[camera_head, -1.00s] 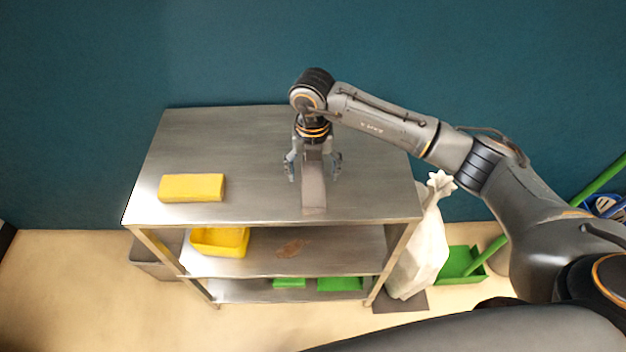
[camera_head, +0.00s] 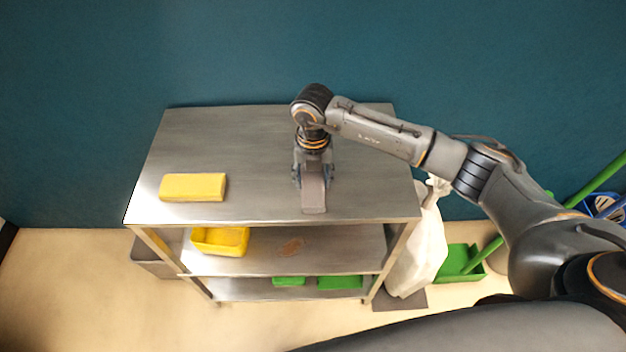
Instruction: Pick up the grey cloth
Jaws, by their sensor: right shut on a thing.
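The grey cloth (camera_head: 314,198) is a narrow folded strip on the top shelf of the metal rack, right of its middle and reaching toward the front edge. My right gripper (camera_head: 313,179) points down over it from behind, with its fingers closed in on both sides of the cloth. The cloth appears to be still at shelf level; I cannot tell any lift. Its far end is hidden under my gripper. My left gripper is not in view.
A yellow block (camera_head: 193,187) lies on the left of the metal top (camera_head: 240,150). A white bag (camera_head: 418,255) hangs at the right side. The top's middle is clear.

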